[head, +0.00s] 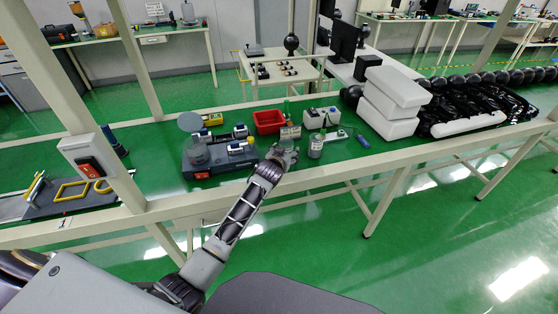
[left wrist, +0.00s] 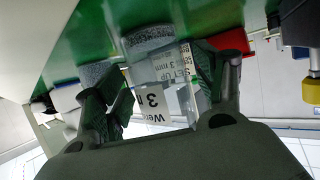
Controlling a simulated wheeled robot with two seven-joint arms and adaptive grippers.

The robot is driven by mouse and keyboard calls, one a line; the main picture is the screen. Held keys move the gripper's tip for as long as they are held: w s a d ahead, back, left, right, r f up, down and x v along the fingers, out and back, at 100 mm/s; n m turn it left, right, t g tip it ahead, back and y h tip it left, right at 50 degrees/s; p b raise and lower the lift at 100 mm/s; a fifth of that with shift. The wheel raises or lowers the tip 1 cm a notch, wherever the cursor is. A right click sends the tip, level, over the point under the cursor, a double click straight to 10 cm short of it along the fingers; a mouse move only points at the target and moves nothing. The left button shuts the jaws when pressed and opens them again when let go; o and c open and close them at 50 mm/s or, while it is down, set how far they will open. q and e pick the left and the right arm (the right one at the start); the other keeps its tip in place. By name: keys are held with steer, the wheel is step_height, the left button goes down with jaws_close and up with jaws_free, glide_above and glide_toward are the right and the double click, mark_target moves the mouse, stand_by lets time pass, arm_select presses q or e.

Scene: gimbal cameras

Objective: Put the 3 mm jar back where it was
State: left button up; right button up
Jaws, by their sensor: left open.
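My left gripper (head: 284,152) is at the front edge of the green bench, its fingers spread. In the left wrist view, a clear jar with grey contents (left wrist: 148,40) lies between the open fingers (left wrist: 160,100). White labels there read "3 m" and "SETUP 3 mm"; I cannot tell whether both are on the jar. Contact with the fingers is unclear. In the head view the gripper mostly hides this jar. A second jar (head: 316,147) stands just right of the gripper; its grey contents (left wrist: 95,72) seem to show at left in the wrist view. My right gripper is not in view.
A grey machine (head: 222,158) with a glass vessel stands left of the gripper. A red bin (head: 268,121) and a white box (head: 320,118) are behind it. White blocks (head: 390,105) and black wrapped items are farther right. A slanted post crosses the bench at left.

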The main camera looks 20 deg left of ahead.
arm_select(q)
steer(key=v, duration=0.4)
steer(key=shift+p+v, duration=0.45)
steer(key=shift+v, duration=3.1)
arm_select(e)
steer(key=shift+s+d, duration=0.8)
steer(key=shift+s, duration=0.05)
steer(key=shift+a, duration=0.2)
